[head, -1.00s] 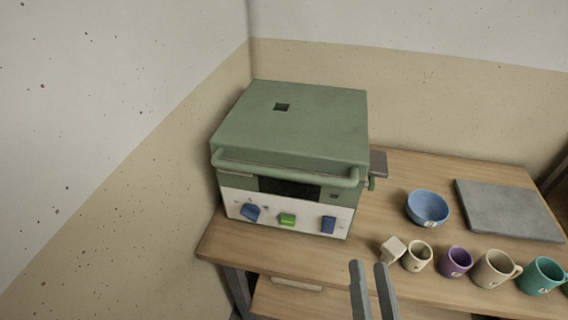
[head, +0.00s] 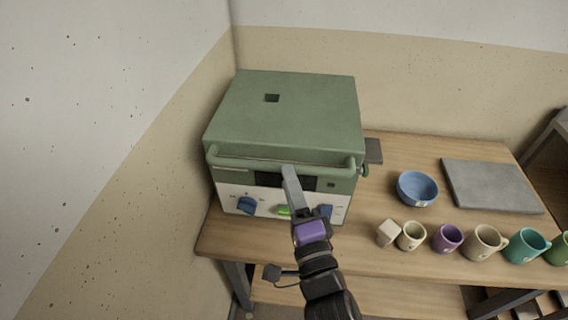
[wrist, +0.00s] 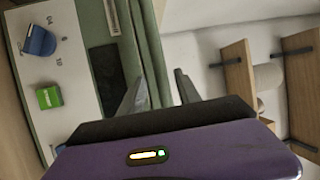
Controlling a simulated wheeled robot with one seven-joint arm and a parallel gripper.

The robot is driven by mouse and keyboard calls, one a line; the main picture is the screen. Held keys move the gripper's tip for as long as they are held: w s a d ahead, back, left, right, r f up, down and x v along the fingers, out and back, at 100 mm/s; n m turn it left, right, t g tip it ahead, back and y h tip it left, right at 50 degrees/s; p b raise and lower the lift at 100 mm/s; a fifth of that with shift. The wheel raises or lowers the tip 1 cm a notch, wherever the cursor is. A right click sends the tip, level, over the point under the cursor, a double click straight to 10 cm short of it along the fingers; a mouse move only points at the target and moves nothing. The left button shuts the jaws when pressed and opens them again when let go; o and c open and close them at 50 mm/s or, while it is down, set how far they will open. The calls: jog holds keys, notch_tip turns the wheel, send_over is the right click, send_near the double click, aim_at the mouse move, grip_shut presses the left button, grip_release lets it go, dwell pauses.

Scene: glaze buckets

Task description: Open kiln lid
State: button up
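The kiln (head: 285,130) is a green box with a white front panel, standing on the wooden table. Its flat green lid (head: 310,110) is down, with a small dark square hole on top. A green bar handle (head: 235,163) runs along the front of the lid. My gripper (head: 289,171) is at the kiln's front, its fingertips close to the middle of the handle. In the wrist view my gripper (wrist: 159,72) has its fingers apart, with the green handle bar (wrist: 148,45) running towards the gap. I cannot tell whether they touch it.
The front panel has blue knobs (head: 247,205) and a green button (head: 284,211). To the right are a beige block (head: 388,234), a blue bowl (head: 417,188), several mugs (head: 447,238) and a grey slab (head: 490,185). Walls stand close left and behind.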

jog(key=shift+p+x, duration=0.4)
jog(key=shift+x, duration=1.7)
jog(key=shift+c, duration=0.4)
grip_shut()
